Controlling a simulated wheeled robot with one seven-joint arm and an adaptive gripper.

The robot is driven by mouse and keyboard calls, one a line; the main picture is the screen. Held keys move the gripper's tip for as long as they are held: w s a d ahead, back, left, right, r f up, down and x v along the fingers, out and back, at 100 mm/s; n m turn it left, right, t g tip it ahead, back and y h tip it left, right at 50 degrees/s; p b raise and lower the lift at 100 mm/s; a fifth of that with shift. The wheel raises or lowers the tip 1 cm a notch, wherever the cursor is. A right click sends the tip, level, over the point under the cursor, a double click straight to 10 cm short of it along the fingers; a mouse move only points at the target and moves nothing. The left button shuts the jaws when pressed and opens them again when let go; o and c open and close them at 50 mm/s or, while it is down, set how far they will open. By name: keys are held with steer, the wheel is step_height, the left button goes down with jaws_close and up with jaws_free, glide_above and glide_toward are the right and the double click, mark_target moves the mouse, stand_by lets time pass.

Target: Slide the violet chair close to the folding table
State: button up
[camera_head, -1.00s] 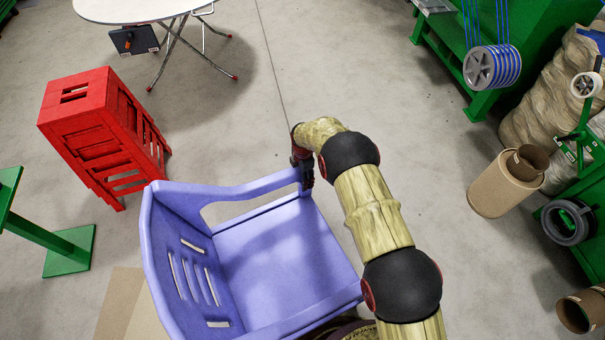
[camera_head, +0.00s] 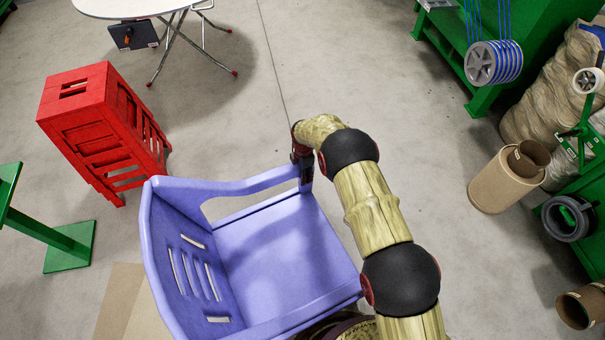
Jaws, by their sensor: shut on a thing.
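The violet chair (camera_head: 275,250) stands on the concrete floor at the bottom centre, its slotted backrest to the left and its seat to the right. My gripper (camera_head: 303,176) is shut on the front end of the chair's far armrest. The fingers are small in this view and partly hidden by the wrist. The folding table (camera_head: 130,8), with a white round top and thin crossed metal legs, stands at the top left. It is cut by the picture's edge. Clear floor separates the chair from the table.
A red slatted step stool (camera_head: 90,120) stands left, between chair and table. A green stand (camera_head: 70,247) is further left. A cardboard tube (camera_head: 503,182), a sack and green racks line the right. The centre floor is open.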

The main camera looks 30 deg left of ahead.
steer(key=shift+s+f, duration=0.1)
jaws_close()
stand_by(0.4)
